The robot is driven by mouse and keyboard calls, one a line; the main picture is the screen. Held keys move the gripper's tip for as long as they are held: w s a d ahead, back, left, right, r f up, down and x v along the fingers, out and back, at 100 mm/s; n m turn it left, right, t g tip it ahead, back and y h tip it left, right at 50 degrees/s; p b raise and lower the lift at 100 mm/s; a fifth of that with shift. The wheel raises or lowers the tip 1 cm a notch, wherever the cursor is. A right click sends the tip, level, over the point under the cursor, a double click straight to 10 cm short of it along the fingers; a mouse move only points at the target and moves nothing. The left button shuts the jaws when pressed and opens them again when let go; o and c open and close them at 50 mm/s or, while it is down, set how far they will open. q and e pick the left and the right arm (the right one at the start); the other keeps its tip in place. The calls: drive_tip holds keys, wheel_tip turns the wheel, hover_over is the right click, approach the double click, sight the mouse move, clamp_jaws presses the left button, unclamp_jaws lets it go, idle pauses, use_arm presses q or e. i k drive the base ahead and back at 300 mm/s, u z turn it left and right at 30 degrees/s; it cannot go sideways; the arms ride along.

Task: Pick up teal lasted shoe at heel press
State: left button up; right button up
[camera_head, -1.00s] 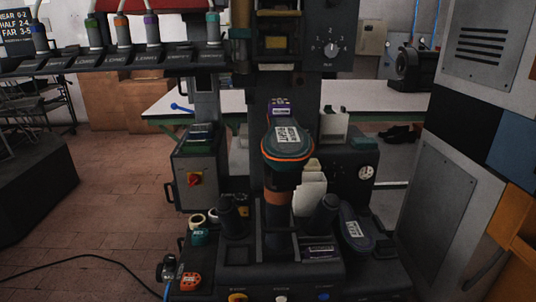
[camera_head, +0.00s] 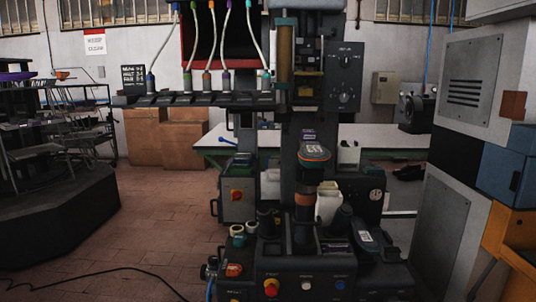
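A shoe with a teal sole, an orange edge line and a white printed label (camera_head: 314,153) sits sole up on top of the post of the heel press (camera_head: 302,240). A second dark bluish shoe with a white label (camera_head: 366,238) leans at the right side of the press base. It is too dark to tell its exact colour. Neither of my grippers shows in the head view.
Dark upright cylinders (camera_head: 264,220) flank the post, and a cream-white piece (camera_head: 328,203) stands just right of it. Dark shelving (camera_head: 60,130) is at left. Brick floor (camera_head: 150,220) lies open front left, crossed by a black cable.

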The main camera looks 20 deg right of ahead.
sight(312, 155)
drive_tip(key=u, duration=0.4)
drive_tip(key=i, duration=1)
drive_tip(key=z, duration=0.15)
